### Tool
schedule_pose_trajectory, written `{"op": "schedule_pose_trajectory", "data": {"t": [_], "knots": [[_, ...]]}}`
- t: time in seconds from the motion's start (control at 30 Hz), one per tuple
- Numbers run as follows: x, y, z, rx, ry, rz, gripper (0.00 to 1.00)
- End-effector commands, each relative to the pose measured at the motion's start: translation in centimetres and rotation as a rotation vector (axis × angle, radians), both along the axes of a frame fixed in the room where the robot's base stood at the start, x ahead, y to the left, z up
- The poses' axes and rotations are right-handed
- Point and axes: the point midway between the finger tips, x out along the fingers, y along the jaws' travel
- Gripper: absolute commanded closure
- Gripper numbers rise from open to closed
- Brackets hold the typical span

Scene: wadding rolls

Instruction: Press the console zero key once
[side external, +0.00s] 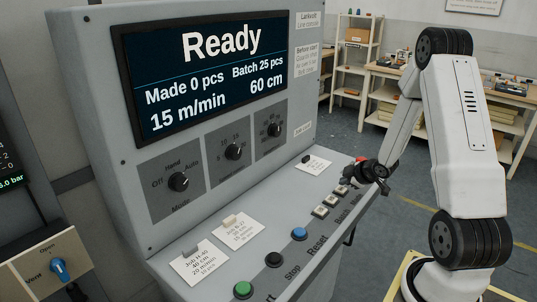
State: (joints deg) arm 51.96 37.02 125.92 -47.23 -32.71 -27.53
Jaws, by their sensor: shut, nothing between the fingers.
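The grey console (225,215) fills the middle of the side external view. Its display (205,70) reads Ready, Made 0 pcs, Batch 25 pcs, 15 m/min and 60 cm. On its sloping panel, small pale keys (331,200) run in a row up from the blue Reset button (299,234). Their labels are too small to read fully, so I cannot tell which is the zero key. My gripper (366,173) is shut and empty, near the far end of this row at the panel's right edge. Whether it touches a key is unclear.
A black Stop button (274,260) and a green button (243,290) sit nearer. A red button (361,159) shows just behind my gripper. Job cards (199,262) lie on the panel. A blue-handled valve box (58,270) stands at left; shelves and benches are at the back.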

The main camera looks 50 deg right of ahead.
Motion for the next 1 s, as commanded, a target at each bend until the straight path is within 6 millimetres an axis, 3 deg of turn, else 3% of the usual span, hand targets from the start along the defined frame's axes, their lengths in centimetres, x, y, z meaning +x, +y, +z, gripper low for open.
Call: {"op": "schedule_pose_trajectory", "data": {"t": [0.27,1.0], "knots": [[0.0,0.0,0.6,0.000,-0.001,0.001,1.00],[0.0,0.0,5.0,0.000,0.000,0.000,1.00]]}}
